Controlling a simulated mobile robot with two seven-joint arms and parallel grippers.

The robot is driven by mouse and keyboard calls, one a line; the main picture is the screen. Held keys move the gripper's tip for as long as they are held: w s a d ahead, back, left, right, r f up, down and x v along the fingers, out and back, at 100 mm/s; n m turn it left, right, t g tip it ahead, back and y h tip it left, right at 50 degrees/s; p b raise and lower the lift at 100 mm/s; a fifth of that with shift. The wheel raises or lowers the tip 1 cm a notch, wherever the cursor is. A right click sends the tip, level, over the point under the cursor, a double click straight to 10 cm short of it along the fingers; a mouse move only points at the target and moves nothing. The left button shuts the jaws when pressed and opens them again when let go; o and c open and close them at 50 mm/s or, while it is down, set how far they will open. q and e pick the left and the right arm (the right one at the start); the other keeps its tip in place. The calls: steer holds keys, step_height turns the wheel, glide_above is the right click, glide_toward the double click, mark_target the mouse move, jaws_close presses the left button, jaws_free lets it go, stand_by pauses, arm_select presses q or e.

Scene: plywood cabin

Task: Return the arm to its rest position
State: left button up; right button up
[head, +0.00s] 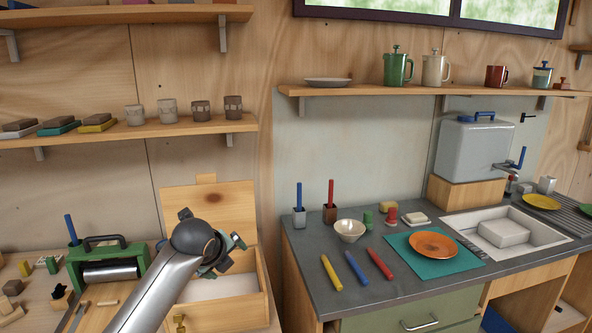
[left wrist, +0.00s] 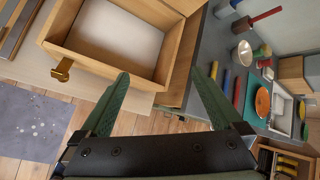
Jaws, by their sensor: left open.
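My left arm comes in from the bottom left of the head view. My left gripper (head: 232,252) is in front of the open wooden box (head: 262,281), partly hidden behind my own wrist. In the left wrist view my left gripper (left wrist: 162,92) has its two green fingers spread wide with nothing between them. The wooden box (left wrist: 112,55) is beyond the fingertips there, apart from them, and it has a pale bottom and a brass latch (left wrist: 62,70). My right gripper is in neither view.
A green roller press (head: 106,265) stands left of the box. The counter (head: 330,250) at right holds red, blue and yellow sticks, a bowl (head: 349,230), and an orange plate (head: 433,245) on a teal mat (head: 470,262). Shelves with mugs and cups hang above.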

arm_select(q)
steer(key=s+d+f+n+h, duration=0.1)
steer(key=s+f+n, duration=0.55)
steer(key=f, duration=0.55)
steer(key=s+d+f+n+h, duration=0.1)
steer(key=s+f+n, duration=0.4)
steer(key=s+f, duration=0.45)
steer(key=s+a+f+n, duration=0.1)
steer(key=s+f+n, duration=0.4)
steer(key=s, duration=0.6)
steer(key=s+a+f+n, duration=0.2)
steer(key=s+f+n, duration=0.3)
steer(key=s+n, duration=0.3)
steer(key=s, duration=0.2)
steer(key=shift+s+a+t, duration=0.15)
steer(key=shift+s+t, duration=0.15)
steer(key=shift+s, duration=0.1)
steer(key=shift+f+n, duration=0.1)
steer(key=shift+n, duration=0.15)
